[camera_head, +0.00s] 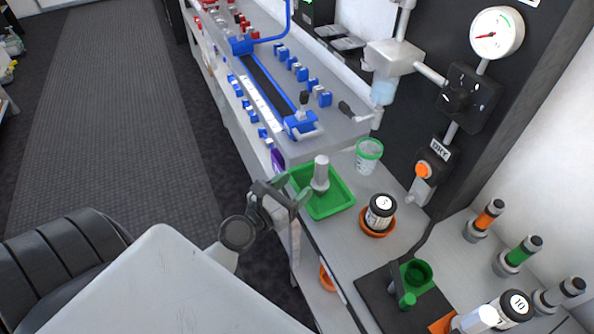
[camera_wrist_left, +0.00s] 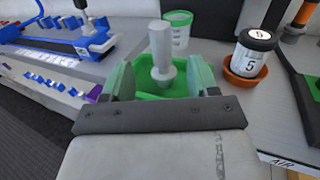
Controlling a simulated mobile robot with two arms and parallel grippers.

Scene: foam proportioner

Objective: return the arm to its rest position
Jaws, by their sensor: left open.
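My left gripper (camera_head: 290,192) is at the left edge of the green tray (camera_head: 336,206), above the counter's front edge. Its two greenish fingers also show in the left wrist view (camera_wrist_left: 160,80), spread apart with nothing held between them. A grey-white cylindrical piece (camera_head: 320,173) stands upright in the tray, beyond the fingertips. It shows behind the gap between the fingers in the left wrist view (camera_wrist_left: 161,55). I cannot tell from the pictures whether a finger touches the tray. My right gripper is not in view.
A green-rimmed cup (camera_head: 368,156) stands behind the tray. A black-lidded jar (camera_head: 381,210) sits in an orange dish (camera_head: 377,234). A black mat with a green holder (camera_head: 416,272) lies at the front right. A black chair (camera_head: 60,255) stands at left; the aisle floor (camera_head: 120,100) is clear.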

